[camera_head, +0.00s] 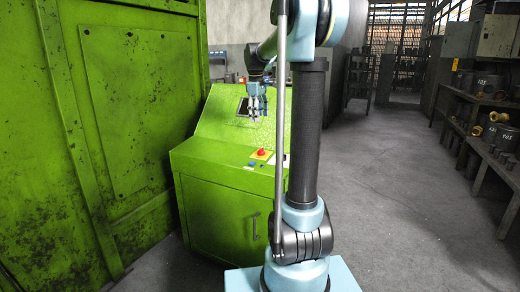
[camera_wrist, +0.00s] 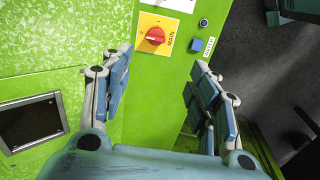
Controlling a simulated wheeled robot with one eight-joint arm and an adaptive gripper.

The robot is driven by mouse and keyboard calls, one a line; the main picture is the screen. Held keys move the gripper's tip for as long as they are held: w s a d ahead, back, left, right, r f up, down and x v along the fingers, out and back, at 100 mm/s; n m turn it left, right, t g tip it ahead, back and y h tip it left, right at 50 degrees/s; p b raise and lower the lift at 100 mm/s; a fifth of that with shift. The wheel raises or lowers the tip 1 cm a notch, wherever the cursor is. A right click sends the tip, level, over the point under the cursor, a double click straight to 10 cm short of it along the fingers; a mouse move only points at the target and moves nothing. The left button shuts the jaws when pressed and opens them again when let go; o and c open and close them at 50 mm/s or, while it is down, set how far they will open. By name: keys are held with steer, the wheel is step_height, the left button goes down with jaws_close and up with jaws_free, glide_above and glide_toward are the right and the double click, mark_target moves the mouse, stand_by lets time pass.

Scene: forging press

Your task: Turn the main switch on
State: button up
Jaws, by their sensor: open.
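The main switch is a red rotary knob (camera_wrist: 155,36) on a yellow plate marked MAIN (camera_wrist: 170,28), on the green control console. In the head view the red knob (camera_head: 261,152) sits on the console's sloping ledge. My gripper (camera_wrist: 160,76) is open and empty, its two fingers spread apart. In the wrist view the knob lies beyond the fingertips, between them and a little to the left, with nothing touching it. In the head view my gripper (camera_head: 254,112) hangs above the ledge, in front of the console's screen.
A blue button (camera_wrist: 197,45) and a small dark round control (camera_wrist: 204,22) sit right of the switch. A dark screen (camera_wrist: 32,122) is at left. The green press (camera_head: 130,100) stands left of the console (camera_head: 225,215). Loaded shelves (camera_head: 485,140) stand at far right; the floor between is clear.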

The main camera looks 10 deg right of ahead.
steer(key=w, duration=0.1)
glide_toward(261, 149)
steer(key=f, duration=0.2)
steer(key=w+f, duration=0.1)
steer(key=f, duration=0.5)
steer(key=shift+w+d+f, duration=0.2)
steer(key=shift+d+f, duration=0.05)
steer(key=shift+d, duration=0.15)
steer(key=c, duration=1.1)
